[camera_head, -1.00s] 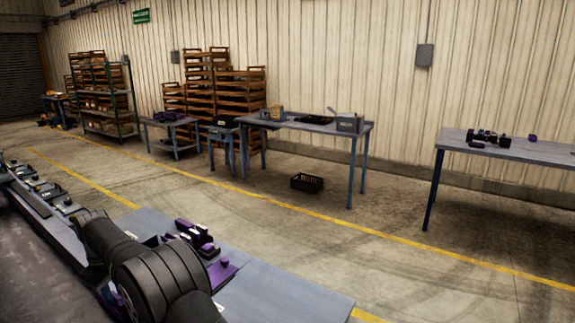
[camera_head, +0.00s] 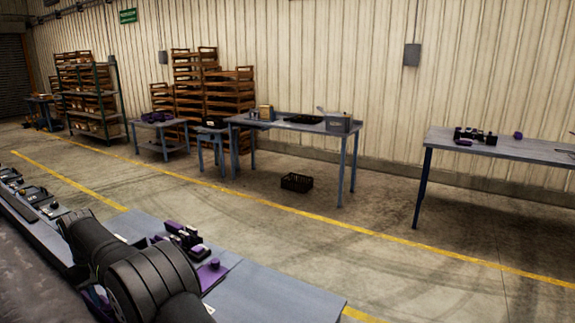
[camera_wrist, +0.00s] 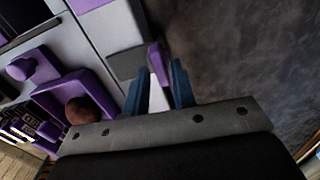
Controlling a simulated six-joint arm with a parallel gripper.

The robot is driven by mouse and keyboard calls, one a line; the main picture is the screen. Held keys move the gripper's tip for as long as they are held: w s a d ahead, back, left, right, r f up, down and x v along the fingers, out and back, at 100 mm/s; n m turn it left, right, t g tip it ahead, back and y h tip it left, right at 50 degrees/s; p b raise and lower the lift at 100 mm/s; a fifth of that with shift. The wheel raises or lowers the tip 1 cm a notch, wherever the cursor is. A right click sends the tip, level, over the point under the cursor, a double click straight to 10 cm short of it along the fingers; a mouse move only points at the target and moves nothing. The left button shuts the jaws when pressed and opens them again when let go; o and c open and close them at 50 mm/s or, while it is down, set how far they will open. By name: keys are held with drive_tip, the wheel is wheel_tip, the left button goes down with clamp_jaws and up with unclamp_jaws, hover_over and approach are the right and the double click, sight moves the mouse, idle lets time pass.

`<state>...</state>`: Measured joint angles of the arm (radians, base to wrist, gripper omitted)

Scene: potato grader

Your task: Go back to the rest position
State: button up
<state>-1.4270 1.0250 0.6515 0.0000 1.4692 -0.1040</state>
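My gripper (camera_wrist: 160,75) shows in the wrist view as two blue fingers, apart, with no object held between them. A brown potato (camera_wrist: 84,109) lies in a purple tray (camera_wrist: 98,80) to the left of the fingers. A purple piece with a dark grey block beside it lies just beyond the fingertips. In the head view my black arm links fill the lower left, and my gripper cannot be made out there.
A grey bench (camera_head: 280,295) with purple and black fixtures (camera_head: 183,238) lies beside my arm. Across a yellow floor line stand a table (camera_head: 285,121) with boxes and another table (camera_head: 530,150) at right. A black crate (camera_head: 297,182) sits on the floor. Open floor lies between.

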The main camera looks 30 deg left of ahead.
wheel_tip(320, 180, up, 4)
drive_tip(key=shift+r, duration=0.1)
wheel_tip(320, 180, down, 5)
drive_tip(key=shift+f, duration=0.1)
drive_tip(key=n, duration=0.3)
drive_tip(key=shift+n, duration=2.1)
drive_tip(key=m, duration=0.6)
drive_tip(key=shift+r+m, duration=0.2)
drive_tip(key=shift+m, duration=0.2)
drive_tip(key=shift+r, duration=2.3)
